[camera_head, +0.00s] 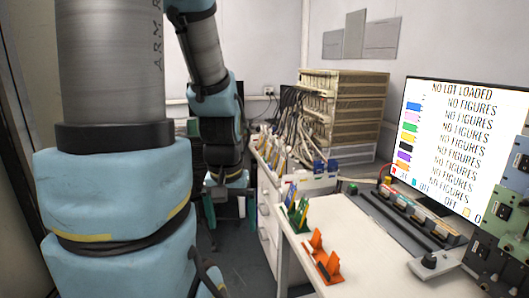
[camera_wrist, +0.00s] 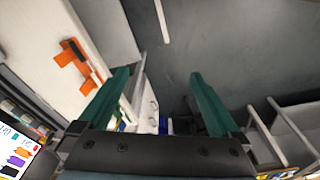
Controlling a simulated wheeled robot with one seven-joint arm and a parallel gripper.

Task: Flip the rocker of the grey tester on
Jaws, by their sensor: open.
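My gripper (camera_head: 230,211) hangs over the floor left of the white bench, its green fingers apart. The wrist view shows the gripper (camera_wrist: 159,76) open, with only floor between the fingertips. I cannot tell which is the grey tester, and no rocker can be made out. My gripper is far from all of them.
The white bench (camera_head: 312,262) carries an orange holder (camera_head: 325,262), also in the wrist view (camera_wrist: 74,55), a green holder (camera_head: 298,215) and a long dark slotted unit (camera_head: 405,215). A screen (camera_head: 465,145) stands behind. A cabled rack (camera_head: 345,110) is at the back.

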